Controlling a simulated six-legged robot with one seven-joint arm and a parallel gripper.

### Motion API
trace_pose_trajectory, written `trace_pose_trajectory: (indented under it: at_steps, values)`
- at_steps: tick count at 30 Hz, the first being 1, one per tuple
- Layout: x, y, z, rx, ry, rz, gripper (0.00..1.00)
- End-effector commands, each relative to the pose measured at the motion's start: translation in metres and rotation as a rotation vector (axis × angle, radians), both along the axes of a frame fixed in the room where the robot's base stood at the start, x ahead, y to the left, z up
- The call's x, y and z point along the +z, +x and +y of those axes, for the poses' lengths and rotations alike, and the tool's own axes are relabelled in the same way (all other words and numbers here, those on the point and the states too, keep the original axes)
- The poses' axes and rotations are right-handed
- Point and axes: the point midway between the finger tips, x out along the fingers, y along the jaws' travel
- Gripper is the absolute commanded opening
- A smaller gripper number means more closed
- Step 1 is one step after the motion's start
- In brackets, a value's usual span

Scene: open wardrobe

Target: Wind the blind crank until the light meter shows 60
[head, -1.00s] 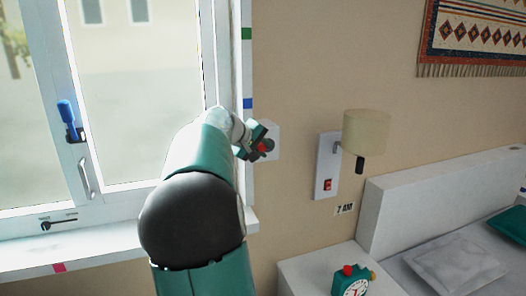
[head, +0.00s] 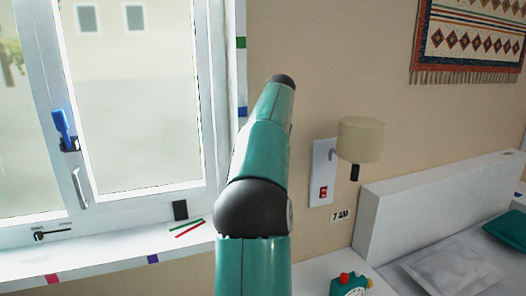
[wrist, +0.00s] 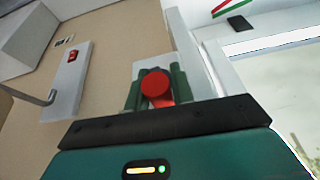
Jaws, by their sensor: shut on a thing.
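In the wrist view my gripper (wrist: 156,92) is shut on a round red knob (wrist: 156,86), which sits between its two dark green fingers. A white plate or box (wrist: 147,67) shows on the wall behind the knob. In the head view my arm hides the gripper, the knob and the wall box. A small dark rectangular thing (head: 180,211) stands at the back of the window sill, and shows in the wrist view too (wrist: 239,23). I cannot tell whether it is the light meter, and no reading is legible. No blind shows across the visible glass.
The window (head: 135,110) has a blue-handled latch (head: 63,130). Red and green strips lie on the sill (head: 100,261). A wall lamp (head: 360,139) with a red switch (head: 323,192), a bedside table with a clock (head: 348,286), and a bed headboard (head: 430,200) stand on the right.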

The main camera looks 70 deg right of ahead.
Motion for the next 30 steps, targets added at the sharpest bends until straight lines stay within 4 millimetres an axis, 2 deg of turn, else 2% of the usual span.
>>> trace_pose_trajectory:
  at_steps: [15, 30]
  values:
    - [-0.0025, -0.0117, -0.0109, -0.003, 0.296, -0.288, 0.01]
    - [-0.0041, -0.0129, -0.0123, -0.002, 0.379, -0.364, 0.01]
